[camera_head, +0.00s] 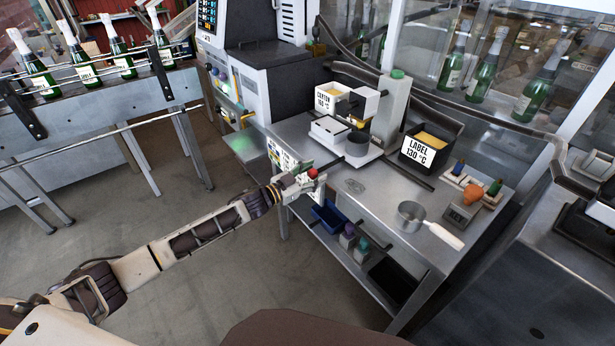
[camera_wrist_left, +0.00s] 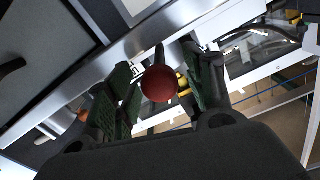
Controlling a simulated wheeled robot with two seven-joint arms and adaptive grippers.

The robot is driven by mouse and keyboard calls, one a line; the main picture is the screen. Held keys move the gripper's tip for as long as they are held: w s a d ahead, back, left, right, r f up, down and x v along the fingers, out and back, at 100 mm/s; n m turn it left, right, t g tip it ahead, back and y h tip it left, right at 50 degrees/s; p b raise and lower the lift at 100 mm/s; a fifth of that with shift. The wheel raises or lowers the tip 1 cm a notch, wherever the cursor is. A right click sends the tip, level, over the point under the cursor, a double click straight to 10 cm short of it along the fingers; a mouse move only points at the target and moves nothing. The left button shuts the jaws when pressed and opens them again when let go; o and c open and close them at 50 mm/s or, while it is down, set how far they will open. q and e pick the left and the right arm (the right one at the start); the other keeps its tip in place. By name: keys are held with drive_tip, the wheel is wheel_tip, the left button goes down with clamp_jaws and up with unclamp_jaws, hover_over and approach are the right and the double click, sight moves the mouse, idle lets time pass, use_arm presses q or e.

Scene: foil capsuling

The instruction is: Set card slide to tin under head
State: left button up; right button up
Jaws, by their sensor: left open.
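My left gripper (camera_head: 300,180) is at the front edge of the grey bench, beside a red ball knob (camera_head: 312,173). In the left wrist view the red knob (camera_wrist_left: 160,84) lies between the two dark green ridged fingers (camera_wrist_left: 160,95); they are apart and open, and contact is not clear. Behind the gripper a white panel (camera_head: 283,157) with small print is partly hidden. I cannot make out which part is the card slide.
A black box (camera_head: 424,150) signed "LABEL 130 °C" stands right of the tin. A small pan (camera_head: 411,214) and an orange object (camera_head: 473,192) lie on the bench's right part. Bins (camera_head: 329,217) sit on the lower shelf. The floor left of the bench is clear.

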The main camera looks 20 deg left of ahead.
use_arm(q)
drive_tip(key=shift+s+a, duration=0.15)
drive_tip(key=shift+s+a, duration=0.45)
drive_tip(key=shift+s, duration=0.15)
drive_tip(key=v, duration=1)
idle(0.4)
idle(0.4)
